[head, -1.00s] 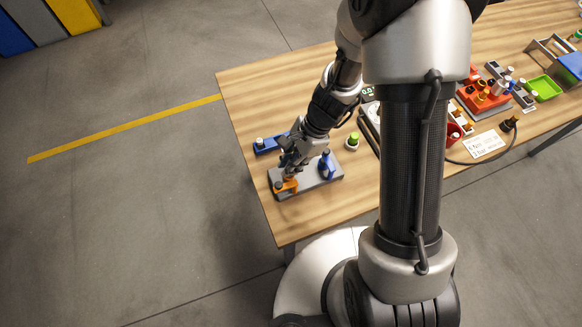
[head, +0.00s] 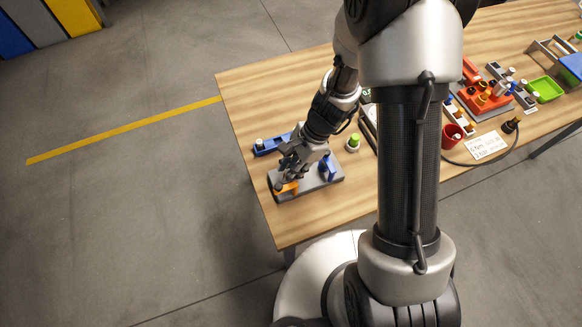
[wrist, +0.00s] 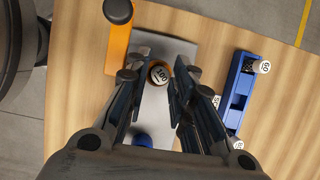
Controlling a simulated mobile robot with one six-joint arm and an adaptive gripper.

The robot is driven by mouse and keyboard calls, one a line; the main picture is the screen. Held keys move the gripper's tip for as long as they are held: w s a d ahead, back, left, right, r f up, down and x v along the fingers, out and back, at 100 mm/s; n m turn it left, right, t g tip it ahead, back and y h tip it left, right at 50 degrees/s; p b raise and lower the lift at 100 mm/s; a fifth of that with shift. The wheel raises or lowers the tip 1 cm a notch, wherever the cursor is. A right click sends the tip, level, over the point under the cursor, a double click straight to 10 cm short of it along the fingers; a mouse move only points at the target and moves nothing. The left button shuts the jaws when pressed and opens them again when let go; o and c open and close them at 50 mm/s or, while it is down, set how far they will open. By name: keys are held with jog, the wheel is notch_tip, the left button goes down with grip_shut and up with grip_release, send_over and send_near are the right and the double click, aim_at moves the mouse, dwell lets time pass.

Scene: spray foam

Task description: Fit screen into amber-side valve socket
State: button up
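A round screen (wrist: 159,73) with a dark rim and a pale face marked "100" sits between my fingertips in the wrist view. In the head view my gripper (head: 288,176) is low over the plate's left end, close by the orange block (head: 288,188). The fingers hide the screen there.
A blue valve (head: 327,166) stands on the plate's right half. A blue rack (wrist: 238,92) holding marked round pieces lies beside the plate. A green-topped piece (head: 353,142) stands to the right. The table's left edge is near; bare wood lies in front.

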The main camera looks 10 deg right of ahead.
jog(key=s+d+r+n+t+h+p, duration=0.1)
jog(key=d+r+n, duration=0.1)
jog(key=r, duration=0.7)
jog(key=s+d+r+n+t+p, duration=0.1)
jog(key=s+d+r+n+p, duration=0.15)
jog(key=r, duration=0.65)
jog(key=d+r+n+h+p, duration=0.1)
jog(key=d+r+n, duration=0.15)
jog(key=r, duration=0.55)
jog(key=s+d+r+n+t+h, duration=0.2)
jog(key=s+d+r+n+t, duration=0.1)
jog(key=s+r+n, duration=0.4)
jog(key=s+r, duration=0.1)
jog(key=s, duration=0.2)
jog(key=shift+r+n+t, duration=0.3)
jog(key=shift+n+t, duration=0.1)
jog(key=shift+d+f+b, duration=0.1)
jog(key=shift+b, duration=0.2)
notch_tip(320, 180, down, 6)
jog(key=b, duration=0.6)
jog(key=shift+f, duration=0.2)
jog(key=shift+c, duration=0.5)
